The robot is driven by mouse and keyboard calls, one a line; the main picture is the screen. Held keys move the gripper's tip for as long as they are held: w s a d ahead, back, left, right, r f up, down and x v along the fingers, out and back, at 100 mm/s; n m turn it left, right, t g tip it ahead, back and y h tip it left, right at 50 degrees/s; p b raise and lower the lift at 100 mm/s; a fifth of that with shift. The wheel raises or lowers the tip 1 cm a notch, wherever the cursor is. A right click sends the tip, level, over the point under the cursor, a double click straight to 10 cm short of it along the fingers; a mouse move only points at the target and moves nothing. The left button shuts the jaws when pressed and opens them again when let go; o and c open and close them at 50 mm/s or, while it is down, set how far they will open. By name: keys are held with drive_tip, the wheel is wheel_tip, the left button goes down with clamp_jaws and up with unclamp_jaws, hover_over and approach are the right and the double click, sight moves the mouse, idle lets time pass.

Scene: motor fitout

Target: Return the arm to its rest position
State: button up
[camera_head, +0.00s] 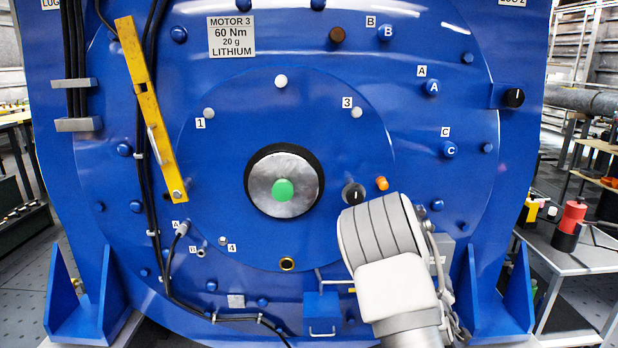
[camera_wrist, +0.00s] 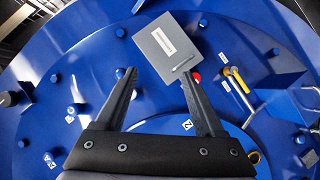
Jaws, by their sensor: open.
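My arm (camera_head: 385,260) rises from the bottom right of the head view, in front of the lower right of the blue motor face (camera_head: 225,75). My gripper is hidden behind the arm there. In the wrist view my gripper (camera_wrist: 157,73) has its two dark fingers spread apart, with nothing held between them. A grey box (camera_wrist: 165,42) with a white label shows beyond the fingertips. I cannot tell how far the fingertips are from it.
A black knob (camera_head: 353,193) and an orange knob (camera_head: 382,183) sit just above my arm. A yellow bar (camera_head: 146,100) and black cables run down the left side. A side table (camera_head: 575,258) with a red canister (camera_head: 573,216) stands at right.

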drive_tip(key=s+a+r+m+g+y, duration=0.45)
drive_tip(key=s+a+r, duration=0.75)
drive_tip(key=s+r, duration=0.3)
drive_tip(key=s+a+r+g+y, duration=0.1)
drive_tip(key=s+a+r, duration=0.15)
drive_tip(key=s, duration=0.85)
drive_tip(key=s+a+r+g+y, duration=0.15)
drive_tip(key=s+a, duration=0.25)
drive_tip(key=s, duration=0.6)
wheel_tip(320, 180, up, 21)
drive_tip(key=s+h+p, duration=0.1)
drive_tip(key=p, duration=2)
drive_tip(key=shift+s+r+m, duration=0.15)
drive_tip(key=shift+m, duration=0.3)
